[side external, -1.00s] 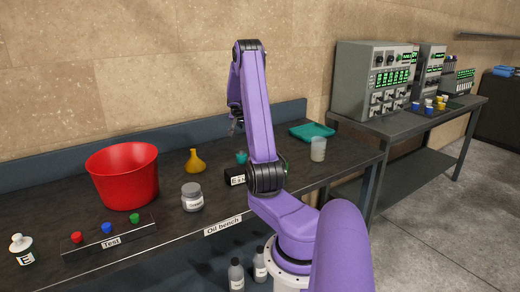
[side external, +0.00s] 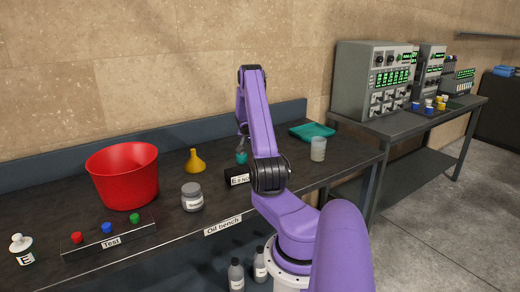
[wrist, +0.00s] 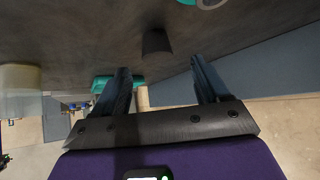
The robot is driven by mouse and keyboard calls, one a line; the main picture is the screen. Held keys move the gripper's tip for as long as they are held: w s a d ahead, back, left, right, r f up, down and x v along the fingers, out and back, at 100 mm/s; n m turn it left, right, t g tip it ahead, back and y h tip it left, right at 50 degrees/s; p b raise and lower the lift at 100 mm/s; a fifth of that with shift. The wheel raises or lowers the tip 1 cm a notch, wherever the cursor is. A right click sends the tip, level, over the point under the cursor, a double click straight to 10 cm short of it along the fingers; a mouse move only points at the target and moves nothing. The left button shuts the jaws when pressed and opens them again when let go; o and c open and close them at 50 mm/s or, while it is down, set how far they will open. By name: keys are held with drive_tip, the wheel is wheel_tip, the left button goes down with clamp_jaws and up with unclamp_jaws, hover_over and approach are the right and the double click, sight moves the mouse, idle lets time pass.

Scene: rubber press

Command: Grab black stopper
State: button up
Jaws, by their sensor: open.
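A dark tapered stopper (wrist: 156,42) stands on the bench top in the wrist view, just beyond my fingertips and roughly between their lines. My gripper (wrist: 160,67) is open, with nothing between its two fingers. A gap shows between the fingertips and the stopper. In the side external view my gripper is low over the bench, partly hidden behind my purple arm. I cannot make out the stopper in that view.
A teal item (side external: 242,157) is by my gripper, with a labelled black block (side external: 237,177) in front. A clear beaker (side external: 318,149) and teal tray (side external: 312,131) stand to the right. A yellow funnel (side external: 195,161), jar (side external: 192,197) and red bucket (side external: 123,176) stand left.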

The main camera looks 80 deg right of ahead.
drive_tip(key=shift+s+x, duration=0.1)
drive_tip(key=shift+x, duration=1.5)
drive_tip(key=shift+s+x, duration=0.15)
drive_tip(key=shift+x, duration=1.5)
drive_tip(key=shift+a+f, duration=0.1)
drive_tip(key=shift+a, duration=0.1)
drive_tip(key=c, duration=1.1)
